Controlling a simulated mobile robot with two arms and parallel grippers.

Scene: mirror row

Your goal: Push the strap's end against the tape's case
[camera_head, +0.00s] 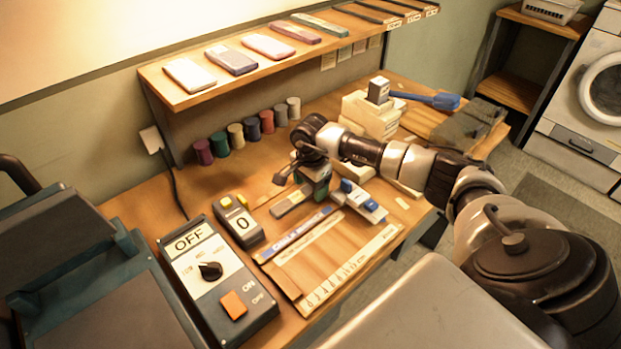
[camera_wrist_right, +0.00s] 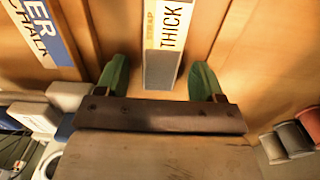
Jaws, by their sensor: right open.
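My right gripper (camera_head: 314,184) is low over the middle of the workbench, pointing down. In the right wrist view its two green fingers (camera_wrist_right: 160,72) are apart, with no thing held. Between them lies a flat strip (camera_wrist_right: 160,70) with a grey end and a white label reading THICK; there is a gap on both sides. In the head view this grey strip (camera_head: 291,202) lies left of the gripper, partly hidden by it. I cannot tell for sure which thing is the strap or the tape's case. My left gripper is not in view.
A white and blue item (camera_head: 361,200) lies right of the gripper. A wooden board (camera_head: 325,265) with a blue chalk label is in front. A counter showing 0 (camera_head: 239,220) and a switch box (camera_head: 215,275) stand left. Several spools (camera_head: 235,134) line the back.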

